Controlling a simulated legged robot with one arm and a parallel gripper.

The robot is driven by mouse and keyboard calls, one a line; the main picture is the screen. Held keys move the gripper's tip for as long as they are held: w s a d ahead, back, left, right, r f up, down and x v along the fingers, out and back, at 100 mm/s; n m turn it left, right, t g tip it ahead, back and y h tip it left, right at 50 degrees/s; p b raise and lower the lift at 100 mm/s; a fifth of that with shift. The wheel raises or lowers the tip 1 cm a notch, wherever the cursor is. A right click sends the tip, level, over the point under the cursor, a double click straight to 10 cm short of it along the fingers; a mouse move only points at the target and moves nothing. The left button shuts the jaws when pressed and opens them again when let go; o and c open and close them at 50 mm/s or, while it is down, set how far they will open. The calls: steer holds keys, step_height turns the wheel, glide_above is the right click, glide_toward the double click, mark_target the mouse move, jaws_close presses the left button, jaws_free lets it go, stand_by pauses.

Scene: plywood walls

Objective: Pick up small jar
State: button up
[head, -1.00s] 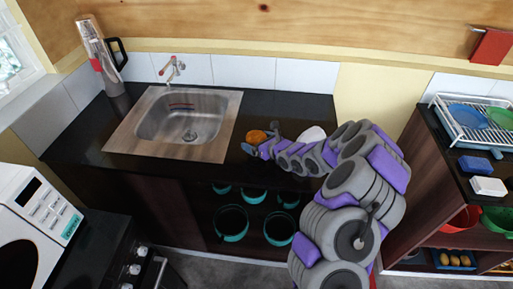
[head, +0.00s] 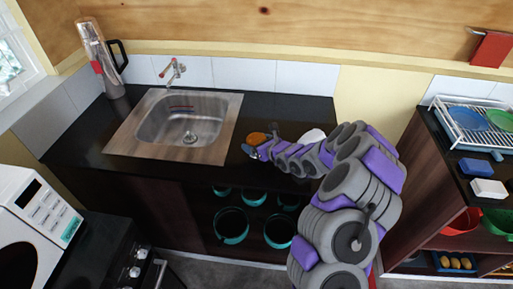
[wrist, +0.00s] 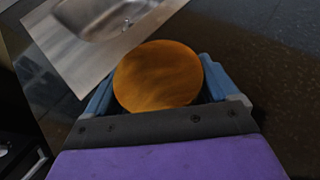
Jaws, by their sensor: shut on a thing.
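The small jar (head: 257,138) shows an orange-brown round top and sits at the counter, to the right of the sink. In the wrist view its round wooden-looking lid (wrist: 158,76) fills the middle, between the two blue fingers. My gripper (head: 250,149) is shut on the jar; in the wrist view a finger shows on each side of it. The jar's body is hidden under the lid and by my gripper. I cannot tell whether its base touches the black counter.
A metal sink (head: 222,139) with a tap (head: 174,69) is left of my gripper. A white object (head: 313,136) lies behind my arm on the black counter (head: 290,108). A tall metal flask (head: 101,60) stands at the back left. Teal pots (head: 231,224) fill the shelf below.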

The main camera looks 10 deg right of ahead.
mark_target(257, 139)
steer(key=shift+r, duration=0.15)
steer(key=shift+r, duration=0.25)
steer(key=r, duration=0.2)
steer(key=r+p, duration=0.1)
steer(key=shift+s+d, duration=0.1)
steer(key=shift+s, duration=0.15)
steer(key=s+r+p, duration=0.1)
steer(key=s+p, duration=1)
steer(key=s, duration=0.4)
steer(key=shift+a+r, duration=0.2)
steer(key=shift+a, duration=0.05)
steer(key=shift+s, duration=0.2)
